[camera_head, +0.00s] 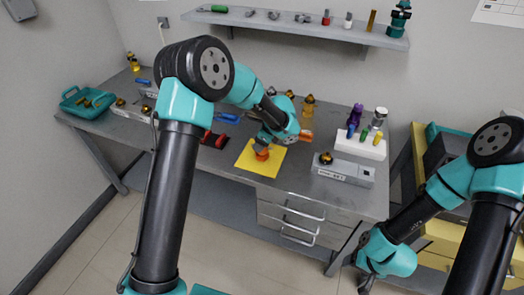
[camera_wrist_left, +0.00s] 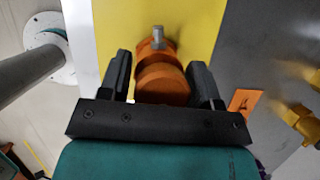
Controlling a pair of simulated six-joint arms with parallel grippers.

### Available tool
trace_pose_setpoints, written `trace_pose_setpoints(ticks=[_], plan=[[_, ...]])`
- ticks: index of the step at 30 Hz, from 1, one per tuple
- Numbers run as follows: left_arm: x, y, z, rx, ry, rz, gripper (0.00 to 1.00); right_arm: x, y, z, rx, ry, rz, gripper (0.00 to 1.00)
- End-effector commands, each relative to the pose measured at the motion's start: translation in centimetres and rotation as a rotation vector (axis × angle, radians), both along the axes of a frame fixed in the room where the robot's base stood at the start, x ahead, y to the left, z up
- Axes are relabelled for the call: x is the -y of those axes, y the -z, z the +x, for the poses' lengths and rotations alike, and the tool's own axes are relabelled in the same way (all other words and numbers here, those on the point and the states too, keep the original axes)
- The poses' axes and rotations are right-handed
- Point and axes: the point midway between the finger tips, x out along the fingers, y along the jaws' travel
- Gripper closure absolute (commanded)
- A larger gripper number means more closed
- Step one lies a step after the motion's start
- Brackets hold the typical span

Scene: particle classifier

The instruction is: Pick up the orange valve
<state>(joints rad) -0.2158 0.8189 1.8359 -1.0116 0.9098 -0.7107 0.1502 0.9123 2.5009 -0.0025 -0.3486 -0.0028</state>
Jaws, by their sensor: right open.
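The orange valve (camera_head: 262,155) sits on the yellow mat (camera_head: 270,167) on the grey workbench. In the left wrist view the valve (camera_wrist_left: 160,82) has a round orange body and a short grey metal stem. My left gripper (camera_head: 262,147) is low over the mat at the valve. Its two black fingers (camera_wrist_left: 160,75) stand on either side of the valve's body. Whether both fingers press on it is unclear. The gripper partly hides the valve in the head view. My right gripper (camera_head: 364,284) hangs open, low at the right, away from the bench.
A grey box with an amber knob (camera_head: 345,170) and a white block with coloured pieces (camera_head: 360,146) stand right of the mat. A red and black tray (camera_head: 214,139) lies left of it. A teal bin (camera_head: 84,101) is at the far left. A shelf (camera_head: 300,28) hangs behind.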

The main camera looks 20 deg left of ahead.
Motion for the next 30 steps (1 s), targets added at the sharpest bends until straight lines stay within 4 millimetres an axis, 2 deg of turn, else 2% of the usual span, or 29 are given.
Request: trace_pose_setpoints(ticks=[1,12,15,16,17,25,30], plan=[[0.0,0.0,0.0,0.000,0.000,0.000,0.47,0.0,0.0,0.0,0.000,0.000,0.000,0.30],[0.0,0.0,0.0,0.000,0.000,0.000,0.83,0.0,0.0,0.0,0.000,0.000,0.000,0.30],[0.0,0.0,0.0,0.000,0.000,0.000,0.92,0.0,0.0,0.0,0.000,0.000,0.000,0.30],[0.0,-0.1,0.0,0.001,0.000,0.000,0.92,0.0,0.0,0.0,0.000,0.000,0.000,0.30],[0.0,-0.1,0.0,0.001,0.000,0.000,0.98,0.0,0.0,0.0,0.000,0.000,0.000,0.30],[0.0,-0.3,0.1,0.002,0.000,0.001,0.98,0.0,0.0,0.0,0.000,0.000,0.000,0.30],[0.0,-1.6,0.1,0.003,0.000,0.000,0.98,0.0,0.0,0.0,0.000,0.000,0.000,0.30]])
